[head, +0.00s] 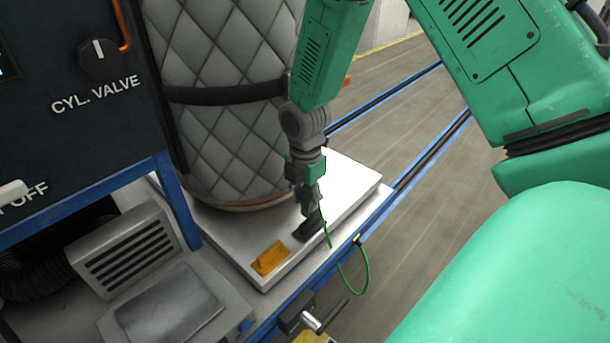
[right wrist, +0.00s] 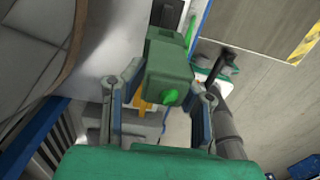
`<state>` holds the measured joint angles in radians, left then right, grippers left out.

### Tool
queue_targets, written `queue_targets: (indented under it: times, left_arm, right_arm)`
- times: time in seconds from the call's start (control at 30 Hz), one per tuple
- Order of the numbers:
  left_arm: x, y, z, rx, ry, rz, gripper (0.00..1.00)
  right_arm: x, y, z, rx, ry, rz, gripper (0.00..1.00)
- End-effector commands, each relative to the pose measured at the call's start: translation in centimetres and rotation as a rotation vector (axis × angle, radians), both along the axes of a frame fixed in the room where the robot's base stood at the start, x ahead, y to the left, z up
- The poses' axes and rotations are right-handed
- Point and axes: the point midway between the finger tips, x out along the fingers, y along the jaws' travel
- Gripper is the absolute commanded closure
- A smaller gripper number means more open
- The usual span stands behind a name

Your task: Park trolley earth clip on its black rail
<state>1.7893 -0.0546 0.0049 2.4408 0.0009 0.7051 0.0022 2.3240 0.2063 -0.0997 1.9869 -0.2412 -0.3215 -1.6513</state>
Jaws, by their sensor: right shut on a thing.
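My right gripper (head: 311,200) points down over the white trolley platform (head: 345,180), shut on the green earth clip, a blocky piece that shows between the fingers in the right wrist view (right wrist: 168,72). In the head view the gripper largely hides the clip. A green lead (head: 366,275) loops from near the clip along the trolley's blue edge. A short black piece (head: 308,230), which looks like the black rail, lies on the platform just below the gripper. I cannot tell whether the clip touches it. My left gripper is not in view.
A quilted grey cylinder (head: 228,100) with a black strap stands on the platform beside my right arm. A dark control panel (head: 75,120) stands at left. A black-handled lever (head: 325,314) sticks out below.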

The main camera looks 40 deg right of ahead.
Motion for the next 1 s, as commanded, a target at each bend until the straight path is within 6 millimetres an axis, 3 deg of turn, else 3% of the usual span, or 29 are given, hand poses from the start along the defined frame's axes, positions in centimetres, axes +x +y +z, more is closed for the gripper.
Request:
queue_targets:
  times: [1.0]
  left_arm:
    - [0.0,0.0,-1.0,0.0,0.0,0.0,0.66]
  right_arm:
    - [0.0,0.0,-2.6,0.0,0.001,0.0,1.0]
